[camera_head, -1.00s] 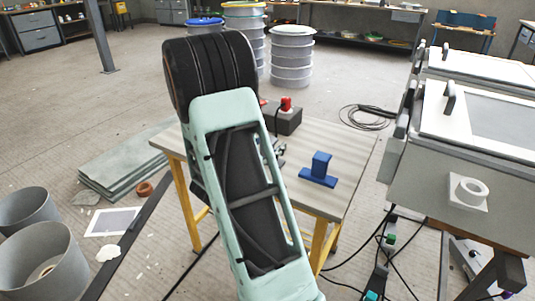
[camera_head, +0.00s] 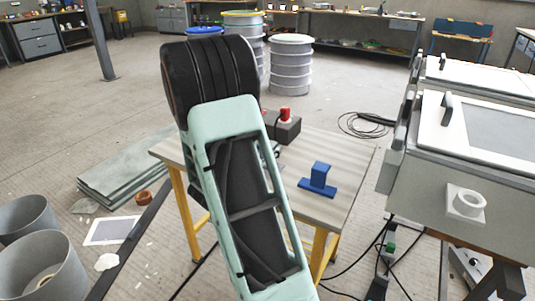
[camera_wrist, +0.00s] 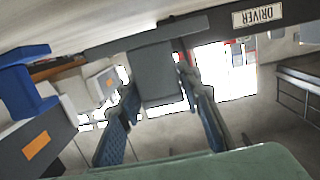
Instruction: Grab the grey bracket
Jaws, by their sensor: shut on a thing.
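In the wrist view my gripper (camera_wrist: 168,105) has its two blue-padded fingers on either side of the grey bracket's (camera_wrist: 154,74) upright block, shut on it. The bracket's long flat plate lies across the view beyond the fingertips. Whether the bracket touches the table cannot be told. In the head view my arm hides the bracket and nearly all of the gripper. A blue bracket (camera_head: 318,180) stands on the worktable, right of my arm; it also shows at the left edge of the wrist view (camera_wrist: 28,82).
The wooden worktable (camera_head: 335,148) has yellow legs. A dark box (camera_head: 289,131) with a red part is at its far side, close to my arm. A large grey mould unit (camera_head: 430,175) stands at right. Buckets and flat sheets lie left; cables lie on the floor.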

